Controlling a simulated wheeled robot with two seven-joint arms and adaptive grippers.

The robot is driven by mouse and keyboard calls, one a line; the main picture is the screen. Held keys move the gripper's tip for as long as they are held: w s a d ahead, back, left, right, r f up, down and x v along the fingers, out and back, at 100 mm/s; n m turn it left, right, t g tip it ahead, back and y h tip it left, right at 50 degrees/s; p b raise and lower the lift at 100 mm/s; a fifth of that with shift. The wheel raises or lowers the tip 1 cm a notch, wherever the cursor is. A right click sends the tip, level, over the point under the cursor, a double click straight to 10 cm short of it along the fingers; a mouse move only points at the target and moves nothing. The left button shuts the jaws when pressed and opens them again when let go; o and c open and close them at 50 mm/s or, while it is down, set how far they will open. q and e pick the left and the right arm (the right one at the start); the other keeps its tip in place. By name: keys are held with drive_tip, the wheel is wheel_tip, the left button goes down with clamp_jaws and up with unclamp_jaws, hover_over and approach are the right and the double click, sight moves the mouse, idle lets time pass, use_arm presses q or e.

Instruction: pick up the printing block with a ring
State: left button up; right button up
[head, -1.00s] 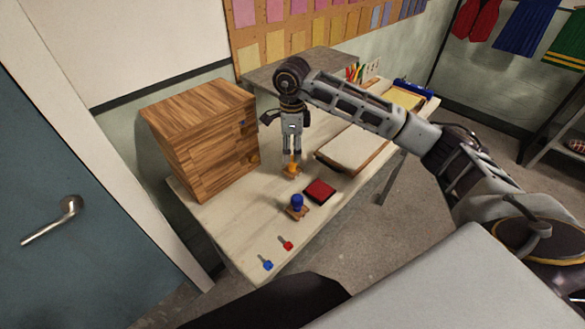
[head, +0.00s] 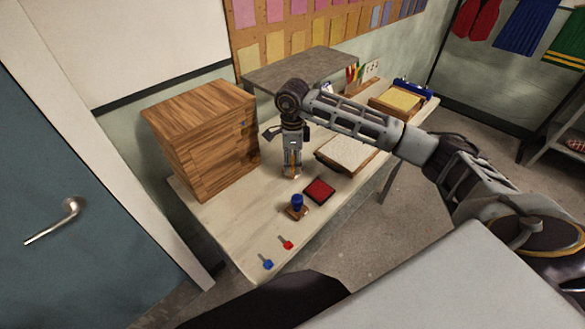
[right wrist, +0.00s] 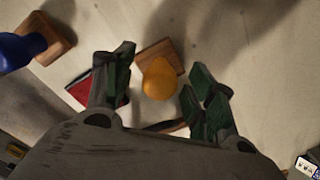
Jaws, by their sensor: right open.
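A printing block with an orange-yellow knob (right wrist: 160,79) on a square wooden base (right wrist: 166,51) stands on the table. A second block with a blue handle (head: 297,202) stands nearer; its handle (right wrist: 18,50) and wooden base (right wrist: 55,38) show at the left of the right wrist view. I cannot make out a ring on either block. My right gripper (head: 292,174) is open and points down over the orange-yellow block, with a finger on each side of the knob. The head view shows the knob partly hidden between the fingers. My left gripper is not in view.
A red ink pad (head: 319,190) lies close to the right of the blue block. A wooden drawer cabinet (head: 205,140) stands left of the gripper. A pale board (head: 347,153) lies to the right. Red (head: 287,244) and blue (head: 267,263) keys lie at the table's near end.

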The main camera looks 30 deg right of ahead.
sight(292, 158)
drive_tip(key=shift+c, duration=0.3)
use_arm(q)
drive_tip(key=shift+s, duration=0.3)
use_arm(e)
drive_tip(key=c, duration=1.1)
wheel_tip(292, 158, up, 8)
drive_tip(key=shift+r+b, duration=0.15)
drive_tip(key=shift+b, duration=0.3)
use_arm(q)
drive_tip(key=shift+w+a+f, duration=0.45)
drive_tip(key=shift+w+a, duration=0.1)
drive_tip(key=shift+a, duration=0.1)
use_arm(e)
drive_tip(key=shift+r, duration=0.85)
